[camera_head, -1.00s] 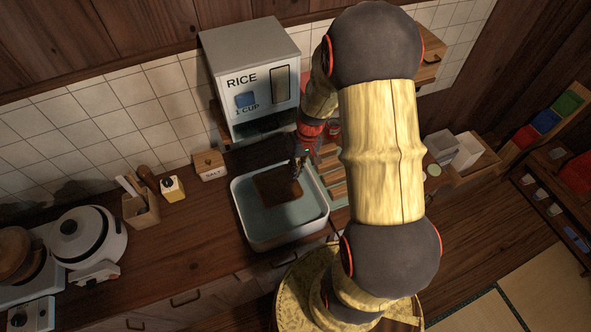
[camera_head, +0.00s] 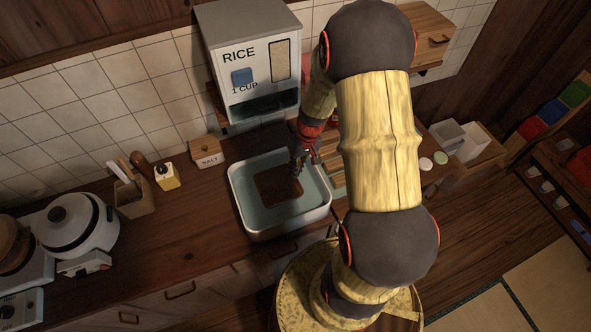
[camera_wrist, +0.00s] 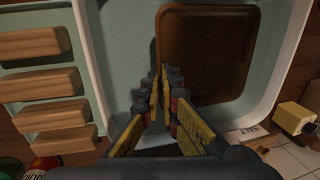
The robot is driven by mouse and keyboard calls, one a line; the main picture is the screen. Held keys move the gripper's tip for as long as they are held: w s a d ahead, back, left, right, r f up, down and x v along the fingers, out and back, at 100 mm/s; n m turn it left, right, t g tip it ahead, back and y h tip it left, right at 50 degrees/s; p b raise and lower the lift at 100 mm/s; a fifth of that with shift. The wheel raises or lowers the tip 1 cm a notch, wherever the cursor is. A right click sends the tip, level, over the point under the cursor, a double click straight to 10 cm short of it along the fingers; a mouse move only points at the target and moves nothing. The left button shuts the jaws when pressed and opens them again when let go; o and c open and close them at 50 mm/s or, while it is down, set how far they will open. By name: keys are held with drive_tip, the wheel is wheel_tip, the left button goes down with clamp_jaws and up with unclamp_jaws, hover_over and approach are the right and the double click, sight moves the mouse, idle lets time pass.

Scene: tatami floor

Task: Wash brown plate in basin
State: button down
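The brown plate (camera_head: 279,188) is square with rounded corners and lies inside the pale blue-green basin (camera_head: 249,225) on the counter. It also shows in the wrist view (camera_wrist: 208,50), near the basin's wall (camera_wrist: 115,60). My gripper (camera_head: 296,171) reaches down into the basin at the plate's upper right edge. In the wrist view my gripper's fingers (camera_wrist: 159,75) are close together, with a narrow gap, and their tips are at the plate's left edge. I cannot tell whether they pinch the rim.
A rice dispenser (camera_head: 251,65) stands behind the basin, and a salt box (camera_head: 208,152) is at its upper left. A wooden slatted rack (camera_head: 331,172) adjoins the basin's right side. A rice cooker (camera_head: 75,228) stands far left.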

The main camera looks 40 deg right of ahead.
sight(290, 178)
drive_tip(key=shift+d+b+x, duration=0.2)
drive_tip(key=shift+b+x, duration=0.5)
drive_tip(key=shift+x, duration=0.3)
drive_tip(key=shift+d+b+x, duration=0.2)
drive_tip(key=shift+b+x, duration=0.55)
drive_tip(key=shift+x, duration=0.2)
drive_tip(key=shift+d+b+x, duration=0.2)
drive_tip(key=shift+b+x, duration=0.5)
drive_tip(key=shift+x, duration=0.3)
drive_tip(key=shift+s+f, duration=0.1)
drive_tip(key=shift+s, duration=0.05)
drive_tip(key=shift+s+d, duration=0.2)
drive_tip(key=shift+d, duration=0.4)
drive_tip(key=shift+s+d, duration=0.15)
drive_tip(key=shift+d, duration=0.45)
drive_tip(key=shift+w+a, duration=0.25)
drive_tip(key=shift+a, duration=0.55)
drive_tip(key=shift+w+a, duration=0.2)
drive_tip(key=shift+a, duration=0.6)
drive_tip(key=shift+w+a, duration=0.25)
drive_tip(key=shift+a, duration=0.6)
drive_tip(key=shift+s+d+b, duration=0.15)
drive_tip(key=shift+s+d, duration=0.1)
drive_tip(key=shift+d, duration=0.55)
drive_tip(key=shift+s+d+b, duration=0.2)
drive_tip(key=shift+d, duration=0.65)
drive_tip(key=shift+s+d+b, duration=0.15)
drive_tip(key=shift+s+d, duration=0.1)
drive_tip(key=shift+d, duration=0.55)
drive_tip(key=shift+a, duration=0.1)
